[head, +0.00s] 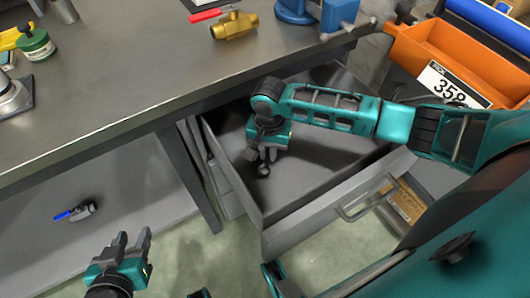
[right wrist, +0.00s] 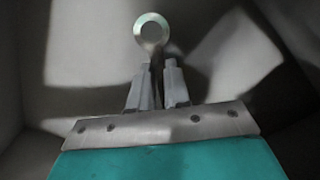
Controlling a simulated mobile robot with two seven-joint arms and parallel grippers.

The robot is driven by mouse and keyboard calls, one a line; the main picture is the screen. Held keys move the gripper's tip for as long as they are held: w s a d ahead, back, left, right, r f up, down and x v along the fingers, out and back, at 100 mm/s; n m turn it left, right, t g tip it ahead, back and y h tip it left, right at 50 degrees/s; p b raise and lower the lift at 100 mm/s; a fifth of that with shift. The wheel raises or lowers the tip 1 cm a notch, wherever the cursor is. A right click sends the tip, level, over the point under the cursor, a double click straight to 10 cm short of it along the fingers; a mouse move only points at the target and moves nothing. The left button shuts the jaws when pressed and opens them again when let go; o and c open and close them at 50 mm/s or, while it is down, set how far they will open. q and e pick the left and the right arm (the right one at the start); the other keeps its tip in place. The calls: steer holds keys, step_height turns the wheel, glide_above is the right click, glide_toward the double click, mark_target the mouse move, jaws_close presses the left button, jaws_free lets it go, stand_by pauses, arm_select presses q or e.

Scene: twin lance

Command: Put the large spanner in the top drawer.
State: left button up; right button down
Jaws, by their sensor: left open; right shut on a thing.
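The top drawer (head: 320,205) under the workbench is pulled open, and its inside looks otherwise empty. My right gripper (head: 267,155) reaches down into the drawer opening and is shut on the spanner (head: 263,171). Only a ring end of the spanner shows below the fingers; it also shows in the right wrist view (right wrist: 152,32), beyond the fingertips (right wrist: 158,75). Most of the spanner is hidden, and I cannot tell whether it touches the drawer floor. My left gripper (head: 130,248) is open and empty, in front of the bench, left of the drawer.
The workbench top (head: 130,80) carries a brass valve with a red handle (head: 234,24), a blue vise (head: 315,12) and a green-labelled tin (head: 36,44). A blue-handled valve (head: 75,213) lies on the lower shelf. An orange bin (head: 430,55) stands right of the drawer.

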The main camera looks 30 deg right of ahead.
steer(key=shift+w+a+f+b, duration=0.1)
steer(key=shift+w+f+b, duration=0.2)
steer(key=shift+w+b, duration=0.25)
steer(key=shift+w+f+b, duration=0.25)
steer(key=shift+w+b, duration=0.15)
steer(key=shift+b, duration=0.2)
steer(key=shift+f+b, duration=0.1)
steer(key=shift+b, duration=0.45)
arm_select(q)
step_height(320, 180, down, 5)
steer(key=shift+r, duration=0.2)
arm_select(e)
steer(key=c, duration=1.1)
jaws_free()
steer(key=shift+f, duration=0.15)
arm_select(q)
step_height(320, 180, up, 3)
steer(key=p, duration=0.3)
arm_select(e)
step_height(320, 180, up, 8)
steer(key=shift+s+f, duration=0.1)
arm_select(q)
steer(key=shift+s, duration=0.1)
